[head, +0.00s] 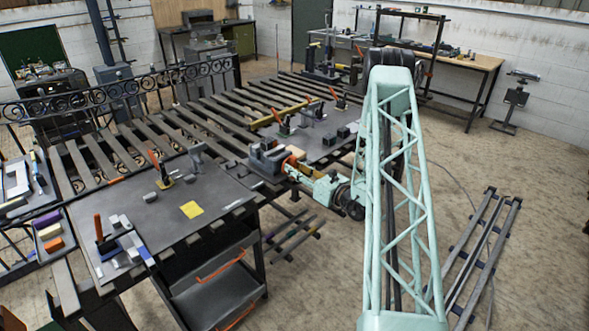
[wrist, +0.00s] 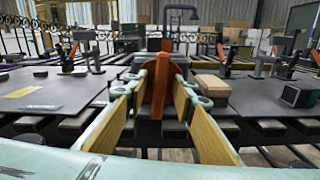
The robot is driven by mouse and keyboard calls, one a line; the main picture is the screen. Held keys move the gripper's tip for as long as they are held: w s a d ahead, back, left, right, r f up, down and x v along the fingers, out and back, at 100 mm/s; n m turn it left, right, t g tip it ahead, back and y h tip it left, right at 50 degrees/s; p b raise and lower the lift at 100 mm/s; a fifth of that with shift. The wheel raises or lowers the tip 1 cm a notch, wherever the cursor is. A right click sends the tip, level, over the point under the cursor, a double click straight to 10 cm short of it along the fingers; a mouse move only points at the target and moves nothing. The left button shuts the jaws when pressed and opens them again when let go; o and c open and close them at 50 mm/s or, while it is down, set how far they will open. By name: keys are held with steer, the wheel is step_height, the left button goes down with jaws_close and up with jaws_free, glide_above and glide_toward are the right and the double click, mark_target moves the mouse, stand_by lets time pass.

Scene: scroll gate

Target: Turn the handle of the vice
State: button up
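The grey vice (head: 266,160) sits at the front edge of the slatted metal table. Its orange handle (wrist: 155,88) stands upright in the middle of the wrist view, in front of the dark vice body. In the head view, my gripper (head: 291,165) is at the handle side of the vice, and its fingertips are partly hidden. In the wrist view, my gripper (wrist: 159,88) is open, with one wood-coloured finger pad on each side of the handle. The handle appears between the fingertips. I cannot tell whether either finger touches it.
A dark plate with a yellow sheet (head: 191,209) and clamps lies left of the vice. Another dark plate (head: 318,139) with small blocks lies behind it. In the wrist view, a cardboard-coloured block (wrist: 211,86) is close to the right finger. Open floor (head: 480,170) lies to the right.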

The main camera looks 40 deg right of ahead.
steer(key=shift+s, duration=0.1)
steer(key=s, duration=1.1)
steer(key=shift+s+d, duration=0.35)
steer(key=shift+s, duration=0.05)
stand_by(0.4)
